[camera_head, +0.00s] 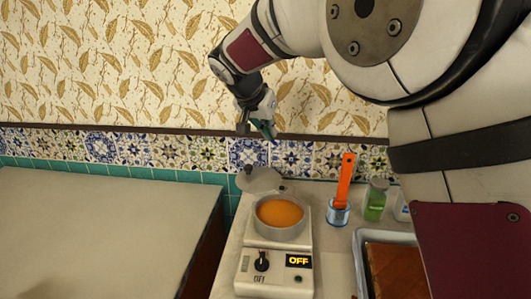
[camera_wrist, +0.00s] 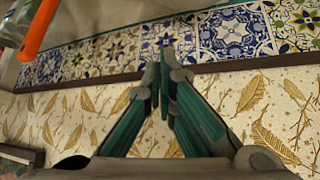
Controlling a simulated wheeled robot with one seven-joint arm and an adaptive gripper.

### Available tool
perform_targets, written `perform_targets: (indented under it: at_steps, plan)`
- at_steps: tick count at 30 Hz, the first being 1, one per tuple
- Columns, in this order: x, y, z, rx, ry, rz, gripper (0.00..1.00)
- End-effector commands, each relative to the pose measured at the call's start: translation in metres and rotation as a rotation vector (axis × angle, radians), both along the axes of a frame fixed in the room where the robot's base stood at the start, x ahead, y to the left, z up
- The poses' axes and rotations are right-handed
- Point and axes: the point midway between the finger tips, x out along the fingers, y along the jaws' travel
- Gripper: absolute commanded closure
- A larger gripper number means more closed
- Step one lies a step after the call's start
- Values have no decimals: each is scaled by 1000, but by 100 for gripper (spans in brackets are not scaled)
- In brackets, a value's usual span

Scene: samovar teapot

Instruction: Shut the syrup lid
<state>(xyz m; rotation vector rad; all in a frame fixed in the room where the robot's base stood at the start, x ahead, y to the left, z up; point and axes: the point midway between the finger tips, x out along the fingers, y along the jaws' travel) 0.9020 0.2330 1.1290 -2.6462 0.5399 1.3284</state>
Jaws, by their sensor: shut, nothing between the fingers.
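The syrup pot (camera_head: 279,224) is a round grey pot of orange syrup, standing uncovered on a white hot plate with an "OFF" display. Its grey lid (camera_head: 260,179) is open and stands behind the pot, with a small dark knob at its upper left. My gripper (camera_head: 268,130) is above and behind the pot and lid, in front of the tiled wall. In the wrist view, my gripper's teal fingertips (camera_wrist: 159,72) are together with nothing between them. The pot and lid do not show in the wrist view.
An orange-handled utensil (camera_head: 345,180) stands in a small blue-and-white cup (camera_head: 338,212) to the right. A green jar (camera_head: 375,200) stands beside it, and a tray (camera_head: 361,245) of brown pastry is nearer. A wide bare counter (camera_head: 90,225) is at left, across a gap.

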Motion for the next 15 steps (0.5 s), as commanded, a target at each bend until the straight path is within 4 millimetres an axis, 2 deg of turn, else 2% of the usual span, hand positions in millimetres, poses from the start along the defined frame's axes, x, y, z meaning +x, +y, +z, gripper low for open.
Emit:
perform_targets:
  at_steps: [1,3,6,10,15]
  plan:
    - [10,20,-13,-2,-17,0,100]
    - [19,40,-23,2,-44,-7,100]
    - [28,59,-33,7,-71,-14,100]
    - [33,68,-39,9,-85,-19,100]
    - [43,63,-52,10,-85,-20,100]
